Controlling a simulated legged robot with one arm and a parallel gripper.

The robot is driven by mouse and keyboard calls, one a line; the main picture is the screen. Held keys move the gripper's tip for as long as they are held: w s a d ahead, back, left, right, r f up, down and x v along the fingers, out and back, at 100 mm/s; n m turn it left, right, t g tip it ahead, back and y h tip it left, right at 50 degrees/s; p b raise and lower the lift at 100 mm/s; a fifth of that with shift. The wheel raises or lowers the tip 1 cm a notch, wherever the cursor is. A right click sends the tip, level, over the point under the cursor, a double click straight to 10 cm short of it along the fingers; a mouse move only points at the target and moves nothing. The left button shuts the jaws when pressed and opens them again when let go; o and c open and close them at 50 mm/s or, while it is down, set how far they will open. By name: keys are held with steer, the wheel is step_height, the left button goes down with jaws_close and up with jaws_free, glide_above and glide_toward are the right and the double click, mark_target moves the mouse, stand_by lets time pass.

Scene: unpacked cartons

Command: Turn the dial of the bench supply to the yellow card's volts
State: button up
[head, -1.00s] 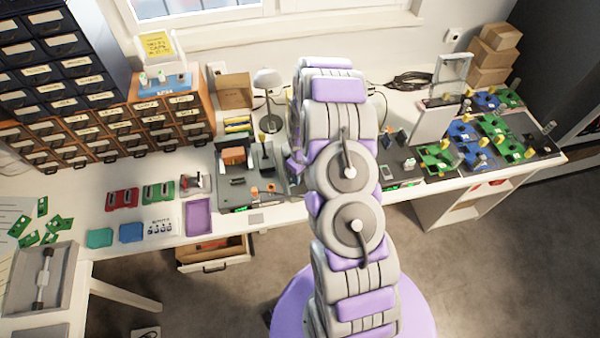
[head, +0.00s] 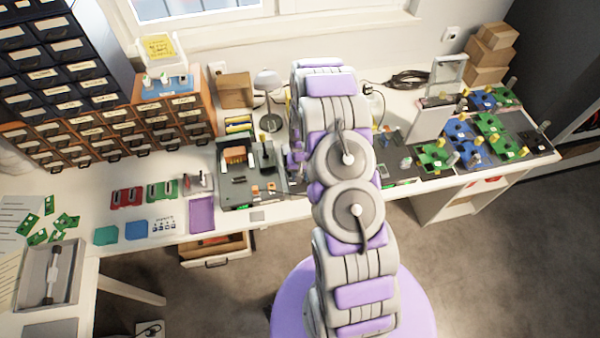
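A yellow card (head: 159,47) stands in a pale holder on top of the drawer cabinet at the back left; its writing is too small to read. I cannot make out a bench supply or its dial for certain; part of the bench is hidden behind my arm. My gripper (head: 296,157) shows only as small purple parts at the left edge of my arm, above the bench and just right of a dark unit (head: 238,188) with an orange-brown block on it. Its fingers are too small and covered to tell their state.
Red and green small trays and a purple tray (head: 202,215) lie on the bench's left part. A desk lamp (head: 268,82) stands behind the dark unit. Green and blue boards (head: 466,130) fill the right end. A drawer (head: 217,250) is pulled out below the front edge.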

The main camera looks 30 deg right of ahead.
stand_by(0.4)
steer(key=o, duration=1)
steer(key=shift+r, duration=0.1)
steer(key=r, duration=1.1)
steer(key=r+p, duration=0.1)
steer(key=r, duration=0.5)
steer(key=shift+s+d, duration=0.15)
steer(key=shift+d, duration=0.25)
